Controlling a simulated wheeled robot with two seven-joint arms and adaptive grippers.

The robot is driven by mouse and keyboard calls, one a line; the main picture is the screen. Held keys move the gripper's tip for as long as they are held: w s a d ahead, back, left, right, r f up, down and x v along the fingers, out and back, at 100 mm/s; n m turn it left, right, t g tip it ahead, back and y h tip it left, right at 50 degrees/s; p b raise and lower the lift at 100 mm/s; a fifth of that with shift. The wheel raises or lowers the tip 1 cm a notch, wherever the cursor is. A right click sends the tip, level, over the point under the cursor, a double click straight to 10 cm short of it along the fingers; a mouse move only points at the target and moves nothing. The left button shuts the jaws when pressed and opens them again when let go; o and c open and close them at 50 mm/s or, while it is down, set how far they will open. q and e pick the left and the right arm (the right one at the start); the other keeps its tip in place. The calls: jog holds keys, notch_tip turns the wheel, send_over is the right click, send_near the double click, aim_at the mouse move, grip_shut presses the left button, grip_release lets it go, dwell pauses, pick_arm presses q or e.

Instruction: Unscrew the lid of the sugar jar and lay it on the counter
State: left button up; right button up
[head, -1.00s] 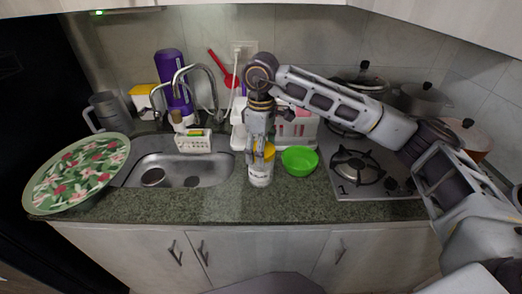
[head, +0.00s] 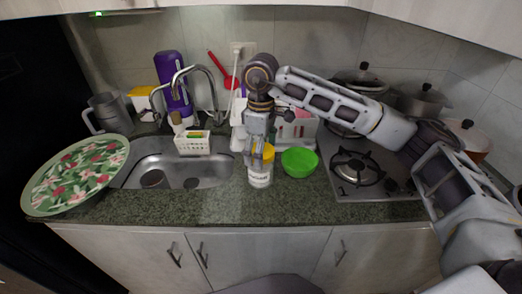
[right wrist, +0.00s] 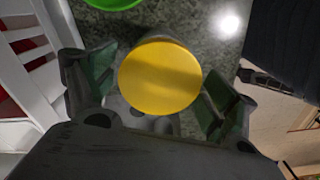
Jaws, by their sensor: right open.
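The sugar jar (head: 260,177) is a white jar with a label, standing upright on the counter in front of the dish rack. Its yellow lid (right wrist: 160,77) is on top, seen from above in the right wrist view, and it also shows in the head view (head: 267,152). My right gripper (head: 258,156) points down over the jar. Its fingers stand open on either side of the lid, with gaps visible in the right wrist view (right wrist: 160,90). My left gripper is not in view.
A green bowl (head: 299,162) stands close to the right of the jar. The white dish rack (head: 303,132) is behind it. The sink (head: 205,172) lies to the left and the stove (head: 345,184) to the right. The counter front (head: 215,207) is clear.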

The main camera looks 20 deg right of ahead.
jog(key=shift+m+b, duration=0.5)
jog(key=shift+m, duration=1.6)
jog(key=shift+a+m, duration=0.1)
jog(key=shift+m, duration=0.4)
jog(key=shift+m+b, duration=0.3)
jog(key=shift+m, duration=1.6)
jog(key=shift+m, duration=0.3)
jog(key=shift+m+b, duration=0.35)
jog(key=shift+m, duration=3.95)
jog(key=shift+m, duration=0.4)
